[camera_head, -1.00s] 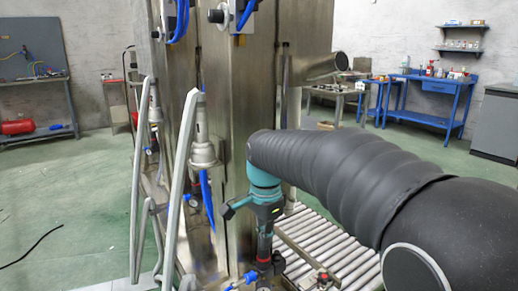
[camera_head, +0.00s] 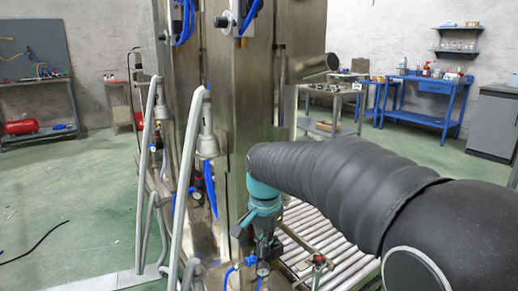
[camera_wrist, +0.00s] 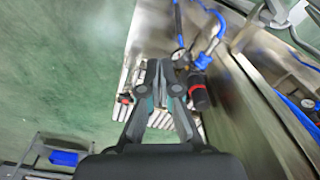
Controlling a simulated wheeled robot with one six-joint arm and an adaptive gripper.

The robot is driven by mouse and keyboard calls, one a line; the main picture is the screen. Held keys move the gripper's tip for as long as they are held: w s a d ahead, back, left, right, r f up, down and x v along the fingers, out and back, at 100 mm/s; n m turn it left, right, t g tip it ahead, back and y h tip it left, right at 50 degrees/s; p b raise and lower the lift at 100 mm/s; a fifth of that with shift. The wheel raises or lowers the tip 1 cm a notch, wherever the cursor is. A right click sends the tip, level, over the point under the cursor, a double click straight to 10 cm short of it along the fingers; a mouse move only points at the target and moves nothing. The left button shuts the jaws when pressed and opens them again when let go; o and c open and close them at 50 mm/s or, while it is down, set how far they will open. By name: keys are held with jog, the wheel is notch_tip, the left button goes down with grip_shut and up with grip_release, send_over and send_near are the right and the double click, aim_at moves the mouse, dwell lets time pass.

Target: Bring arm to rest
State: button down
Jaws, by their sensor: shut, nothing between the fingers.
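My arm (camera_head: 340,185), in a black ribbed sleeve, reaches in from the right in the head view. My gripper (camera_head: 265,247) hangs at its end below a teal wrist section, beside the steel machine column (camera_head: 247,110). The wrist view shows my gripper (camera_wrist: 160,70) with its fingers together and nothing between them. It is above the roller conveyor (camera_wrist: 158,119). In the wrist view, a black and red fitting (camera_wrist: 198,92) is close to the right of the fingers; I cannot tell if they touch.
Grey bent pipes (camera_head: 186,185) and blue hoses (camera_head: 210,185) stand left of the column. The roller conveyor (camera_head: 325,240) runs beneath my arm. A gauge (camera_head: 262,270) is close below my gripper. Blue workbenches (camera_head: 420,98) stand far back right. The green floor at left is mostly open.

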jog(key=s+d+n+t, duration=0.2)
jog(key=s+d+n, duration=0.1)
jog(key=s+d, duration=0.4)
jog(key=s+d+n+t, duration=0.3)
jog(key=s+d, duration=0.4)
jog(key=s, duration=0.7)
jog(key=shift+d+r+n, duration=0.3)
jog(key=shift+d, duration=0.05)
dwell(0.6)
